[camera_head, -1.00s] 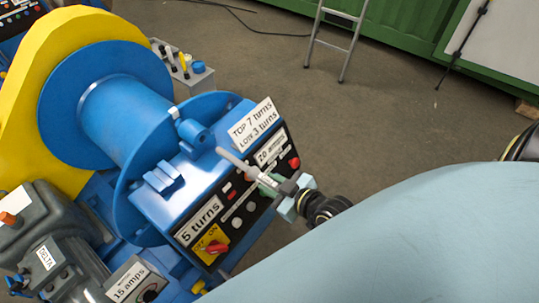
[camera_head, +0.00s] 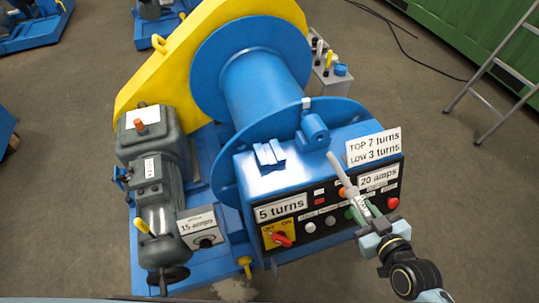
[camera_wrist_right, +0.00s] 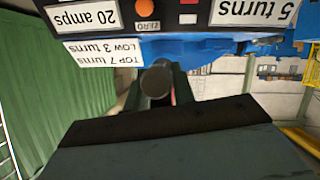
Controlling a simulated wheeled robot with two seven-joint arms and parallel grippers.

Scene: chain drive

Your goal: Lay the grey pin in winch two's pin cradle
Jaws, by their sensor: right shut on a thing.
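The grey pin (camera_head: 337,165) sticks up and to the left out of my right gripper (camera_head: 364,212), which is shut on it. Pin and gripper are in front of the winch's control panel, near the "20 amps" label. In the right wrist view the pin (camera_wrist_right: 157,80) shows end-on between the fingers. What looks like the pin cradle (camera_head: 268,154) is a small notched blue block on top of the winch's blue box (camera_head: 245,168). It is empty, with the pin to its right and apart from it. My left gripper is not in view.
The winch drum (camera_head: 262,85) and yellow guard (camera_head: 165,70) rise behind the box. A blue cylinder fitting (camera_head: 314,128) and an upright sign (camera_head: 373,147) stand on the box top. A grey motor (camera_head: 155,185) is at left. Open floor lies to the right.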

